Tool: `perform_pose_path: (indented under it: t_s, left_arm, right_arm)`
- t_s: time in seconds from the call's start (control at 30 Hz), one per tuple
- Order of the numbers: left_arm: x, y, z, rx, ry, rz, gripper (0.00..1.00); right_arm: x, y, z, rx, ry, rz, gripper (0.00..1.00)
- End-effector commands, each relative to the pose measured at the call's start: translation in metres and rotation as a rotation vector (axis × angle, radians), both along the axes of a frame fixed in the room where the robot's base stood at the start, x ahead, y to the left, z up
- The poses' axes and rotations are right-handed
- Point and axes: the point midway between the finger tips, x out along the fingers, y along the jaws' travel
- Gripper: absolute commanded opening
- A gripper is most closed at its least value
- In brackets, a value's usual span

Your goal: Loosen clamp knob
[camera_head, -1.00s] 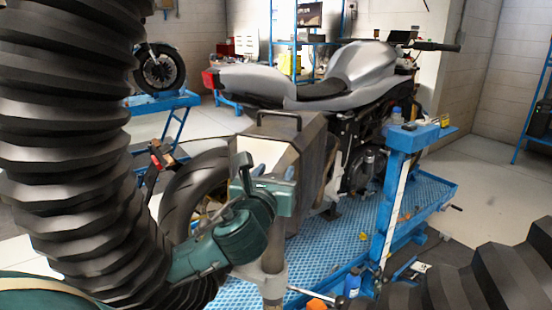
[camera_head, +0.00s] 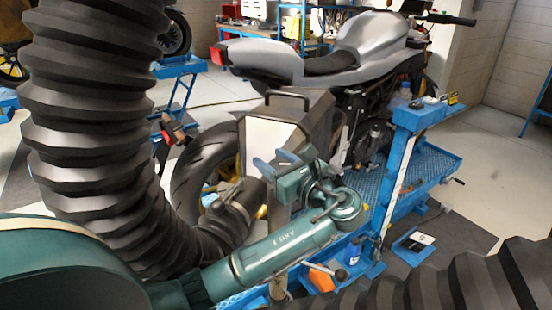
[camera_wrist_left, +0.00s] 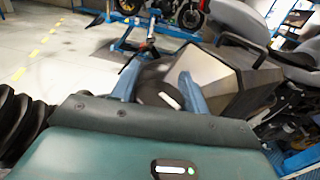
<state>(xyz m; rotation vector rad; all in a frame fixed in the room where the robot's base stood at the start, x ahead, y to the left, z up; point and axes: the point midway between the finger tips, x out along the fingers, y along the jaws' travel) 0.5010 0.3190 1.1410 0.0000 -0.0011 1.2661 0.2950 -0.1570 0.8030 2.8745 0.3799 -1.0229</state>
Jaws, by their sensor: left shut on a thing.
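My left gripper (camera_head: 276,162) is in front of the grey side case at the motorcycle's rear. Its two blue-grey fingers stand apart, and it also shows in the left wrist view (camera_wrist_left: 158,90). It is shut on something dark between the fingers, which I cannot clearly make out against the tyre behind. I cannot clearly identify the clamp knob. A dark knob on a rod (camera_head: 342,274) shows low in the head view, below my left forearm. A red-and-black clamp-like part (camera_head: 173,130) stands left of the rear tyre. My right gripper is out of view.
The silver motorcycle (camera_head: 330,65) stands on a blue lift (camera_head: 432,165). Its rear tyre (camera_head: 190,172) and boxy side case (camera_head: 318,125) are close to my left gripper. A blue post with a tool shelf (camera_head: 418,115) rises at right. Open floor lies further right.

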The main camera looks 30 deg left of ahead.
Motion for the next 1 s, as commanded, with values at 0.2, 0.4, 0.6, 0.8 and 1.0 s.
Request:
perform_pose_path:
  t_s: [0.2,0.4,0.6,0.8,1.0]
  left_arm:
    - [-0.0025,-0.0002,-0.0015,-0.004,0.004,0.17,0.22]
    - [-0.0047,0.0003,-0.0017,-0.004,0.005,0.279,0.22]
    - [-0.0058,0.0011,-0.0013,-0.003,0.005,0.339,0.22]
    - [-0.0066,0.0014,-0.0012,-0.001,0.004,0.361,0.22]
    - [-0.0066,0.0017,-0.0013,-0.001,0.004,0.363,0.22]
  right_arm:
    - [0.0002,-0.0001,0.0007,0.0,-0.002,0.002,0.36]
    - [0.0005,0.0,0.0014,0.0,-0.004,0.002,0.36]
    - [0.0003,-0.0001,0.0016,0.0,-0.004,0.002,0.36]
    - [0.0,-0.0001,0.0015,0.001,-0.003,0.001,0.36]
    - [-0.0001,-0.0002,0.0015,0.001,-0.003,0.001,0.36]
